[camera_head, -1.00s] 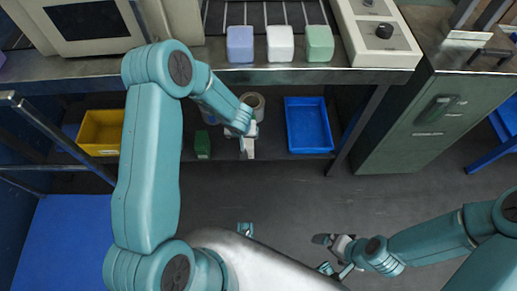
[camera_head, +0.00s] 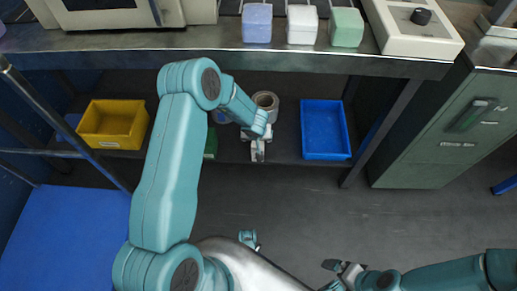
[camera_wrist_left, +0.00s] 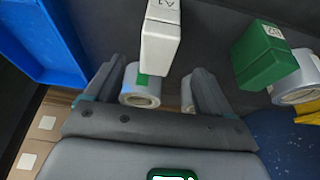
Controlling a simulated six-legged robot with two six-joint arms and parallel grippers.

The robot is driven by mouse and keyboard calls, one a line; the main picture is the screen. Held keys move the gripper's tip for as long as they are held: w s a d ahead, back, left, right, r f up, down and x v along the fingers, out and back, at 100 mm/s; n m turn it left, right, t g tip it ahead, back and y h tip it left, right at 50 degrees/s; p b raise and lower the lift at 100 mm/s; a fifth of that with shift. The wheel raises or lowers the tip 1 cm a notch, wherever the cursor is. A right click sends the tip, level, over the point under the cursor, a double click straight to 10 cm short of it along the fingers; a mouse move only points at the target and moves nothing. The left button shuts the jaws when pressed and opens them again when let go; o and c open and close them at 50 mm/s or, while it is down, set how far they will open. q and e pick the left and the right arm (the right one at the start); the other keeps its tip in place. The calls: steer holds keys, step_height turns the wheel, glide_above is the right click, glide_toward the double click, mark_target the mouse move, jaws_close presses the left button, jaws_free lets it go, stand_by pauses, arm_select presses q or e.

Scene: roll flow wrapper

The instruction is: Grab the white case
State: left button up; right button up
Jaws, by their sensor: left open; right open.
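The white case (camera_wrist_left: 160,40), a narrow upright box marked A1, stands ahead of my left gripper in the left wrist view. My left gripper (camera_wrist_left: 157,70) is open, with one finger on each side of the near end of the case. Contact cannot be told. In the head view my left gripper (camera_head: 257,134) reaches over the lower shelf, and the pale case (camera_head: 257,153) shows small and partly covered below it. My right gripper (camera_head: 338,275) is open and empty over the floor at the bottom.
A green case (camera_wrist_left: 265,55) and tape rolls (camera_wrist_left: 141,85) are close by. On the shelf (camera_head: 180,150) are a yellow bin (camera_head: 113,140) and a blue bin (camera_head: 325,156). Purple, white and green blocks (camera_head: 302,37) sit on the table above. The floor (camera_head: 320,215) is clear.

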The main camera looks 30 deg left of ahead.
arm_select(q)
steer(key=b+x, duration=0.1)
steer(key=x, duration=0.4)
steer(key=shift+f, duration=0.15)
steer(key=b+x, duration=0.3)
steer(key=x, duration=0.2)
steer(key=shift+w, duration=0.2)
steer(key=c, duration=1.2)
